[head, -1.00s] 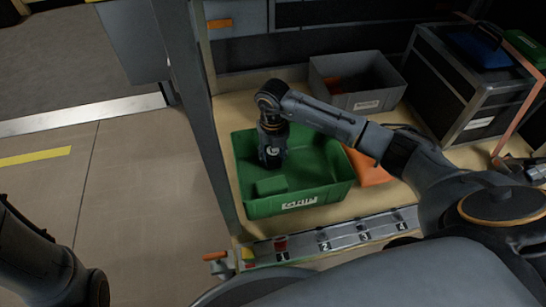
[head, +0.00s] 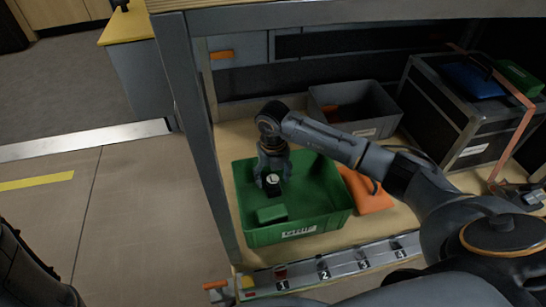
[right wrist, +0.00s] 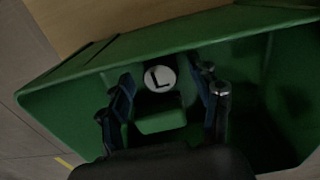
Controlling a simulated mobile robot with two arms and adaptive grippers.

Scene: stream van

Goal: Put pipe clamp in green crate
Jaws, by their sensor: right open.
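The green crate (head: 300,233) stands on the wooden shelf, its open top facing up. A small dark thing with a round white face marked L (head: 272,179) is inside it, probably the pipe clamp; its shape is mostly hidden. The white face also shows in the right wrist view (right wrist: 160,78). My right gripper (head: 273,176) is open over the crate, its fingers apart on either side of this thing in the right wrist view (right wrist: 163,100). A green block (head: 271,213) lies in the crate just in front. My left gripper is out of view.
A grey bin (head: 372,123) stands behind the crate, and an orange thing (head: 368,192) lies at its right. A black case (head: 470,105) is farther right. A numbered rail (head: 345,262) runs along the shelf's front; a grey post (head: 200,140) rises at the left.

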